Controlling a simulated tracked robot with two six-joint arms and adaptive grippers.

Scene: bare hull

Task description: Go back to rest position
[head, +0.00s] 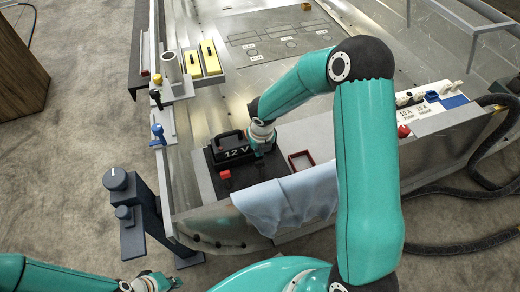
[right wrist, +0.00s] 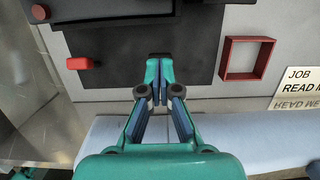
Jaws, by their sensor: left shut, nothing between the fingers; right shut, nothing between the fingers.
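My right arm reaches forward over the hull, and its gripper (head: 262,150) is beside the black 12 V battery (head: 232,155). In the right wrist view the right gripper (right wrist: 159,68) has its fingers together and empty, pointing at a dark mat (right wrist: 205,75) just in front of the battery (right wrist: 120,12). I cannot tell whether the tips touch the mat. My left gripper (head: 158,282) is low at the bottom left, over the carpet outside the hull, shut with nothing in it.
A light blue cloth (head: 290,208) hangs over the near edge. A red square frame (head: 300,160) and a red block (head: 225,175) lie near the battery. Dark posts with knobs (head: 117,180) stand left. A black hose (head: 480,170) runs at right.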

